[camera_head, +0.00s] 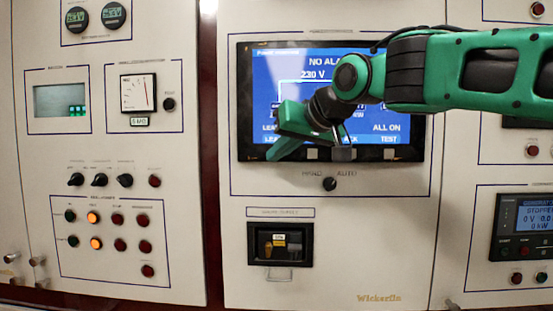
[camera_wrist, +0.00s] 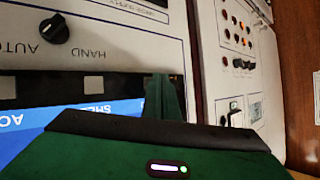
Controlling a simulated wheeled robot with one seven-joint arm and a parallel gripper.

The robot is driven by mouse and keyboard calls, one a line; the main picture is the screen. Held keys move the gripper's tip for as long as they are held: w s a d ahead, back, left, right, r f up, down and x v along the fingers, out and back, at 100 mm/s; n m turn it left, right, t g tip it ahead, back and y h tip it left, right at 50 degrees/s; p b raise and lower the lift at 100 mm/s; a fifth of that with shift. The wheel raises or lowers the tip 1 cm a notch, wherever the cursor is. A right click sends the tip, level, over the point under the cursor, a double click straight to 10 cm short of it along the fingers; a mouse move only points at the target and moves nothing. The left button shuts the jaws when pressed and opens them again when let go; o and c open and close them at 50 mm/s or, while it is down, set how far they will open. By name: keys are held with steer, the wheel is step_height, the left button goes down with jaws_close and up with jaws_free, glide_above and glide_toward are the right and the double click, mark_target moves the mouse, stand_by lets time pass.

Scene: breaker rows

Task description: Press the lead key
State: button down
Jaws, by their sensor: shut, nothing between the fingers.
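The dark-framed panel display (camera_head: 332,60) has a blue screen with a row of pale square keys under it. A key (camera_head: 312,153) sits right of my fingers; it also shows in the wrist view (camera_wrist: 94,84). The lower-left screen label starting "LE" (camera_head: 267,139) is partly covered, and the key position below it is hidden by my fingers, so I cannot see the lead key itself. My gripper (camera_head: 280,151) is shut and empty, fingertips at the display's lower-left edge. In the wrist view the green fingers (camera_wrist: 165,97) lie over the key strip. I cannot tell whether they touch.
More pale keys (camera_head: 389,152) lie right along the strip, one partly behind my arm. A HAND/AUTO knob (camera_head: 329,184) is below; it shows in the wrist view (camera_wrist: 54,28). A recessed window (camera_head: 280,244) is lower. The left panel (camera_head: 108,240) holds several buttons.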

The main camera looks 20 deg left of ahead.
steer(key=shift+s+d, duration=0.1)
steer(key=shift+s, duration=0.3)
steer(key=shift+s+d, duration=0.2)
steer(key=shift+s, duration=0.6)
steer(key=shift+s+d, duration=0.2)
steer(key=shift+s, duration=0.65)
steer(key=shift+s+d, duration=0.2)
steer(key=shift+s, duration=0.6)
